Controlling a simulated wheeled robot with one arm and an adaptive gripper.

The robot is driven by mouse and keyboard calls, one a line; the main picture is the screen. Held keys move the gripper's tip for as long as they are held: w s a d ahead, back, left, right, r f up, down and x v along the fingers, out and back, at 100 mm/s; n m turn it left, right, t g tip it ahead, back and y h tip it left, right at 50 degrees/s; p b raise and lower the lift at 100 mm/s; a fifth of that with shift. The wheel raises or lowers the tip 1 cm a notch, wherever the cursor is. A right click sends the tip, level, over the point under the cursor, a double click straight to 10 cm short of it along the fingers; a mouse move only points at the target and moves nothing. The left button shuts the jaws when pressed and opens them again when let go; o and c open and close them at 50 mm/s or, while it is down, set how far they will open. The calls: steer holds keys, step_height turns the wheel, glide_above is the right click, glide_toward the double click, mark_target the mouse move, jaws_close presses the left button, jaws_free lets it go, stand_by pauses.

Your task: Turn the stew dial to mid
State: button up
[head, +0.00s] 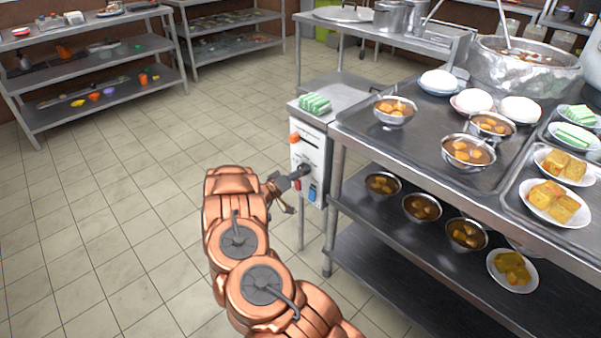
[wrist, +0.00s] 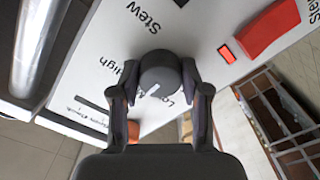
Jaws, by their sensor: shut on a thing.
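The stew dial is a dark round knob (wrist: 161,73) with a white pointer line. It sits on a white control panel (wrist: 205,20), with an upside-down "Stew" label beside it. The pointer slants to the lower left in the wrist view, toward the space between the "High" and "Low" labels, which are partly hidden by my fingers. My gripper (wrist: 160,92) is shut on the dial, one finger on each side. In the head view my gripper (head: 292,180) reaches the panel (head: 312,152) from the left; the dial (head: 305,170) is small there.
A red switch (wrist: 266,26) and a small red light (wrist: 227,53) are on the panel. A steel counter (head: 440,165) with bowls and plates stands right of the panel. Tiled floor (head: 110,190) lies open to the left; shelves (head: 95,65) stand at the back.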

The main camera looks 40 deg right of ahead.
steer(key=o, duration=1.1)
steer(key=shift+o, duration=0.2)
steer(key=a, duration=1.2)
steer(key=shift+w, duration=0.15)
